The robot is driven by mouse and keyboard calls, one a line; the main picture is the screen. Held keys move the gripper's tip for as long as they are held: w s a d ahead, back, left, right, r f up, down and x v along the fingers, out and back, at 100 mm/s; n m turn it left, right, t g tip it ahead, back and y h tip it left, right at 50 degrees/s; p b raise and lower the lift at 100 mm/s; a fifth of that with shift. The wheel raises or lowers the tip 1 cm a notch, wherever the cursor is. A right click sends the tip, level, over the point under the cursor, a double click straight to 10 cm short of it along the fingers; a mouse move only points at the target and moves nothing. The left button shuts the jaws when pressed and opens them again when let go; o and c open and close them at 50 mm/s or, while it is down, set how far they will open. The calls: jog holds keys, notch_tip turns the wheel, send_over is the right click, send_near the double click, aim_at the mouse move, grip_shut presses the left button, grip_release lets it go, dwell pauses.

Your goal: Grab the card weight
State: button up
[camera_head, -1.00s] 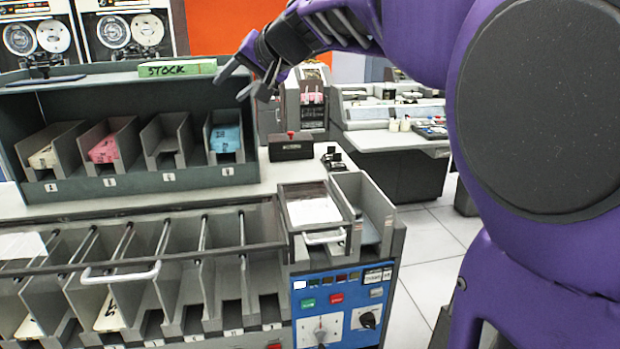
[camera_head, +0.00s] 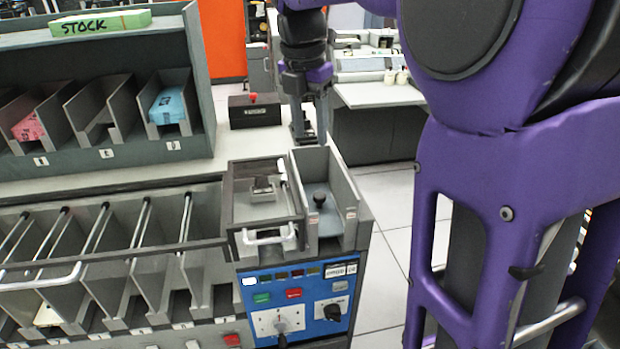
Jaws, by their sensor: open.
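What looks like the card weight (camera_head: 323,222), a grey plate with a dark round knob on top, sits in the open-topped right-hand channel of the machine. The channel's grey walls hide its lower sides. My gripper (camera_head: 309,138) points down, open and empty, above and behind the channel's back end in the picture. Its fingers are apart from the knob.
A framed bay (camera_head: 245,208) with a white handle stands left of the channel. A blue control panel (camera_head: 297,297) is below. A black box with a red button (camera_head: 254,110) and a card rack (camera_head: 190,75) stand behind. The channel's walls flank the weight closely.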

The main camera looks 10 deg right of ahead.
jog(key=b, duration=0.3)
send_over(320, 194)
jog(key=a, duration=0.1)
jog(key=f, duration=1.2)
jog(key=shift+s, duration=0.25)
jog(key=shift+w+d+f+b, duration=0.1)
jog(key=shift+d+f+b, duration=0.05)
jog(key=shift+f, duration=0.7)
jog(key=shift+w+d+f+b, duration=0.1)
jog(key=shift+d+f, duration=0.05)
jog(key=shift+f, duration=0.75)
jog(key=shift+d+f+b, duration=0.15)
jog(key=shift+f, duration=0.7)
grip_shut()
jog(key=shift+r, duration=0.1)
